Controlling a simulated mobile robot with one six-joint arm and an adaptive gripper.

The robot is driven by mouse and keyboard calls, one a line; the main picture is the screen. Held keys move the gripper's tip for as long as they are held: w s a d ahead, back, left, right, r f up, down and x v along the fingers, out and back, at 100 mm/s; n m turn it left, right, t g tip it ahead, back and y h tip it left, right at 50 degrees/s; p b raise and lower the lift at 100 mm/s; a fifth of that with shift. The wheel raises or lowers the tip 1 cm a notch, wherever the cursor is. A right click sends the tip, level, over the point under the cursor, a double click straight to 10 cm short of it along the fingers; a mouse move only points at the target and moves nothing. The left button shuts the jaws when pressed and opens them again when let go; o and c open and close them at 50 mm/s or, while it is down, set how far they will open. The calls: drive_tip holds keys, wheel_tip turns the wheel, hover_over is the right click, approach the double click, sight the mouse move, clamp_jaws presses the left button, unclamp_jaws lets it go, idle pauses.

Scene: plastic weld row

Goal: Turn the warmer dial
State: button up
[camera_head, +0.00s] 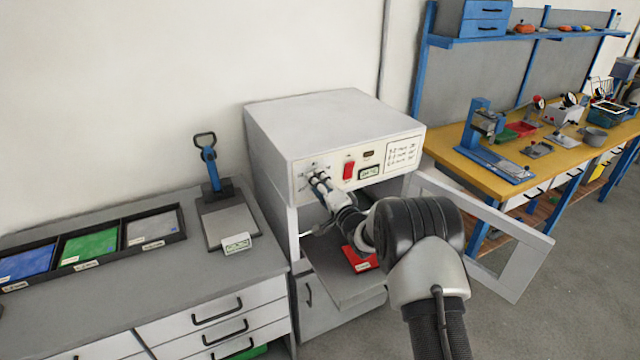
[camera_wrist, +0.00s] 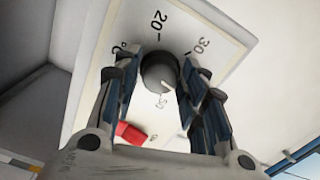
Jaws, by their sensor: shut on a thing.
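The warmer (camera_head: 300,150) is a white cabinet with a control panel on its upper front. Its dial (camera_wrist: 157,70) is a dark round knob with a white pointer mark on its lower right edge in the wrist view. Printed marks such as 20 and 30 surround it. My gripper (camera_head: 317,177) reaches the left part of the panel, and its fingers hide most of the dial in the head view. In the wrist view my gripper's fingers (camera_wrist: 160,85) stand on both sides of the dial, shut on it.
The warmer's door (camera_head: 520,265) hangs open to the right. A red item (camera_head: 358,260) lies inside, below my arm. A grey bench (camera_head: 140,290) with trays stands left.

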drive_tip(key=m+p, duration=0.2)
drive_tip(key=m, duration=0.7)
drive_tip(key=shift+r, duration=0.1)
drive_tip(key=shift+m, duration=0.4)
drive_tip(key=o, duration=1.1)
drive_tip(key=shift+c, duration=0.2)
drive_tip(key=v, duration=1.2)
